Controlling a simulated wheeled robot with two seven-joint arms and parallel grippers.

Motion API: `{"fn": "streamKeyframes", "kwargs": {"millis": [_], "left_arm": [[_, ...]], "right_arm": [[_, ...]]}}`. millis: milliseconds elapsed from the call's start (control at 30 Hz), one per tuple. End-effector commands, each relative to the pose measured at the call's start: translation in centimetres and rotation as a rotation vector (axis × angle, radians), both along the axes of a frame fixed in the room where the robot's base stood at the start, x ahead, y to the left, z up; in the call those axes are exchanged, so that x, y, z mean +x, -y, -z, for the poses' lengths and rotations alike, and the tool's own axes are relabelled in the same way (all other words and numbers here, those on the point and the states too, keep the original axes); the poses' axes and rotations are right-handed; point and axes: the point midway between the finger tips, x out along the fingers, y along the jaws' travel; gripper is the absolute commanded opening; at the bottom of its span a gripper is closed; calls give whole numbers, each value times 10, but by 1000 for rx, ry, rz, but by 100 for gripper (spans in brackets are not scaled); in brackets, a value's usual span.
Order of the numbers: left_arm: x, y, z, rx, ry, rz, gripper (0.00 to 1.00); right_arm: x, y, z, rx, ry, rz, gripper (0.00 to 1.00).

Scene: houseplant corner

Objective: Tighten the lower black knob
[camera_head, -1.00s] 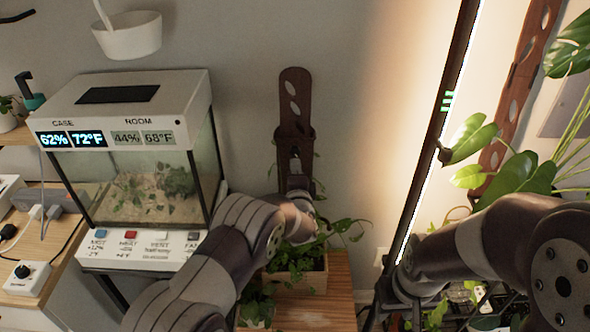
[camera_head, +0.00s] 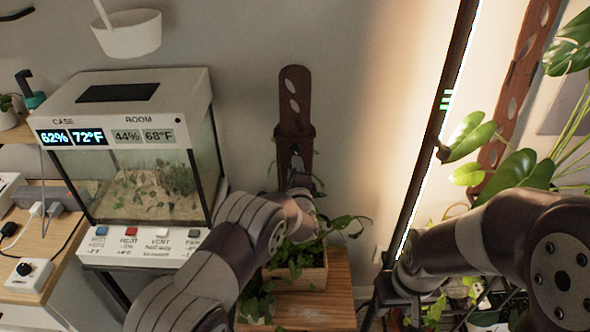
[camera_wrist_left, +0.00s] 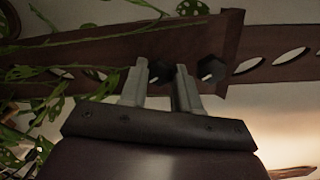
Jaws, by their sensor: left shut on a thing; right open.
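Two black knobs sit on a dark brown slotted support in the left wrist view. The lower knob (camera_wrist_left: 160,71) is between the fingers of my left gripper (camera_wrist_left: 161,82), which is shut on it. The upper knob (camera_wrist_left: 211,69) is just right of the fingers, apart from them. The support (camera_head: 295,100) stands upright against the wall in the head view. My left forearm and wrist cover its lower part there, hiding both knobs and the left fingertips. My right gripper (camera_head: 386,288) is open near the foot of the lit pole, its fingers hard to make out.
A planter box (camera_head: 300,277) with trailing leaves stands on a wooden stool (camera_head: 340,290) below the support. A glass case (camera_head: 150,190) stands at the left. A lit pole (camera_head: 432,140) and a large leafy plant (camera_head: 525,170) are at the right. Vines hang near my left gripper.

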Motion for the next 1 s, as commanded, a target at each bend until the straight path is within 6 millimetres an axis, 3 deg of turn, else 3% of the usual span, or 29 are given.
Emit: {"fn": "streamKeyframes", "kwargs": {"millis": [33,100,500,1000], "left_arm": [[-1,0,2,3,-5,1,35],[-1,0,2,2,-5,1,57],[-8,1,1,1,-2,0,57],[-112,9,-3,2,-3,2,57]], "right_arm": [[0,0,0,0,0,0,42],[0,0,0,0,0,0,42],[0,0,1,0,0,0,42],[0,0,9,0,0,0,42]]}}
